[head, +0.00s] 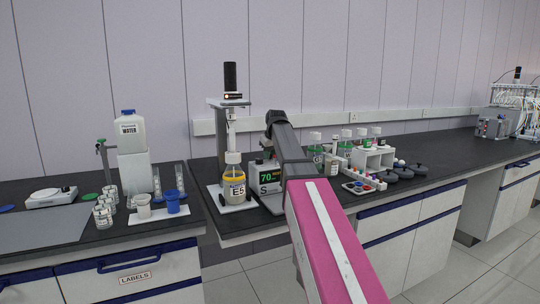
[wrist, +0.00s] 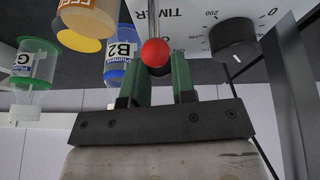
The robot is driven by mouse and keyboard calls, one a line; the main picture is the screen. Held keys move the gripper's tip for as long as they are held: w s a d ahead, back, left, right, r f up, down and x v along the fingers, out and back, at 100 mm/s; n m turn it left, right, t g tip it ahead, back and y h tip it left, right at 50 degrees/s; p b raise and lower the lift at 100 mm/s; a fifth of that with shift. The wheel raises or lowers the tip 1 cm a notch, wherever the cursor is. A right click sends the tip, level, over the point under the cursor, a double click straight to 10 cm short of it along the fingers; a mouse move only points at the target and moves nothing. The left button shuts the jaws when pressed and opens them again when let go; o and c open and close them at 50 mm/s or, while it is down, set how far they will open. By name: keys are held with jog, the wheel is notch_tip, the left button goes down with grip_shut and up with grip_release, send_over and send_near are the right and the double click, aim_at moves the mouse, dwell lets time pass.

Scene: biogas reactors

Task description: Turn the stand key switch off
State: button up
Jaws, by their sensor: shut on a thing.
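In the wrist view my gripper (wrist: 163,68) has its two green fingers close together at a red ball (wrist: 155,53) on a thin metal rod. The ball sits at the fingertips, nearer the left finger. Behind it is a white panel (wrist: 185,22) marked TIMER, with a black dial knob (wrist: 233,40) to the right. I cannot tell a key switch apart here. In the head view the stand (head: 229,103) rises behind bottle E5 (head: 234,187), with a small orange light near its top. My arm hides the gripper and part of the box with the green 70 display (head: 269,177).
Bottles and a white rack (head: 372,158) stand right of my arm, with a tray of coloured caps (head: 364,187) in front. A white water container (head: 129,131) and cups (head: 172,201) stand left.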

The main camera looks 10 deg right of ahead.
jog(key=n, duration=0.2)
jog(key=n+y, duration=0.1)
jog(key=n, duration=0.1)
jog(key=shift+w+d+g+y, duration=0.15)
jog(key=shift+g+y, duration=0.15)
jog(key=n, duration=0.2)
jog(key=n+g+y, duration=0.1)
jog(key=n, duration=0.1)
jog(key=shift+w+d+n, duration=0.1)
jog(key=shift+d+n, duration=0.05)
jog(key=shift+n, duration=0.15)
jog(key=n+g, duration=0.1)
jog(key=n, duration=0.1)
jog(key=n+g+y, duration=0.1)
jog(key=n, duration=0.1)
jog(key=shift+w+n, duration=0.15)
jog(key=shift+n, duration=0.15)
jog(key=shift+w+n+g, duration=0.1)
jog(key=shift+n+g, duration=0.6)
jog(key=shift+n, duration=1.2)
jog(key=o, duration=0.9)
jog(key=shift+r, duration=0.1)
jog(key=v, duration=1)
jog(key=shift+w+d+r, duration=0.1)
jog(key=shift+d+r, duration=0.15)
